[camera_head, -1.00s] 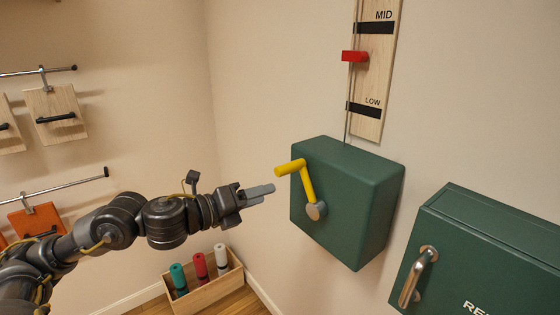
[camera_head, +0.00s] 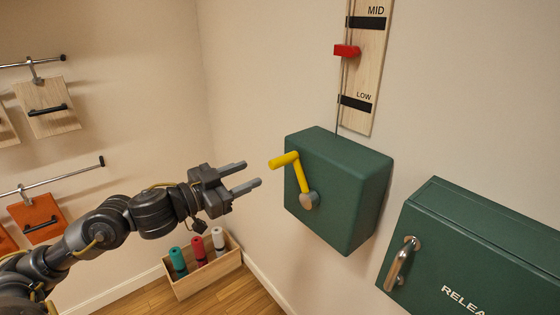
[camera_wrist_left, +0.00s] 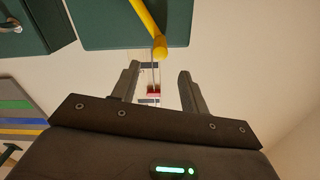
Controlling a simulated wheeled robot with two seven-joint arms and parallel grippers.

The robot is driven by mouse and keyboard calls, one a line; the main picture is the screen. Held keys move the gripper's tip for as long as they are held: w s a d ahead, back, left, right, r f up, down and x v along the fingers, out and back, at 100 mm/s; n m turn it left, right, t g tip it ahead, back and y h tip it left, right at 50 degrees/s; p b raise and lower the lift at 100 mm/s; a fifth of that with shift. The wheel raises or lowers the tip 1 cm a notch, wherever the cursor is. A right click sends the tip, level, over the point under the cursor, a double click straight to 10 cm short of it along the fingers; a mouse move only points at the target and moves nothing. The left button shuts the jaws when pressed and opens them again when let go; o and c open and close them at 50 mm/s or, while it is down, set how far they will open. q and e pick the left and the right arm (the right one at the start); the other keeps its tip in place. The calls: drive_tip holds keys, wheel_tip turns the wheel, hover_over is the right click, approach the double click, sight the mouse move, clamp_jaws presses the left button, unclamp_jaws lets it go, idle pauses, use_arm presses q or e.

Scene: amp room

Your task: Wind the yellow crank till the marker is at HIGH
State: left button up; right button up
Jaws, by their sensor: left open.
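The yellow crank (camera_head: 302,177) is on the front of a green box (camera_head: 345,190) on the wall. Its arm points up from the grey hub and its handle (camera_head: 284,159) sticks out to the left. The red marker (camera_head: 346,50) is on the wooden scale (camera_head: 366,75), between the LOW and MID bands; HIGH is out of view. My left gripper (camera_head: 254,173) is open and empty, just left of the handle and apart from it. In the left wrist view the crank handle (camera_wrist_left: 159,48) shows beyond the two open fingers (camera_wrist_left: 158,82). My right gripper is not in view.
A second green box (camera_head: 480,255) with a metal handle (camera_head: 402,264) is on the wall at the lower right. A wooden crate (camera_head: 205,276) with several coloured cylinders stands on the floor. Rails with hanging boards (camera_head: 48,108) are on the left wall.

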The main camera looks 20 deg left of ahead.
sight(271, 165)
use_arm(q)
drive_tip(key=p+x, duration=0.2)
drive_tip(key=x, duration=0.7)
drive_tip(key=shift+r+p, duration=0.15)
drive_tip(key=shift+p, duration=0.15)
drive_tip(key=shift+x, duration=0.9)
clamp_jaws()
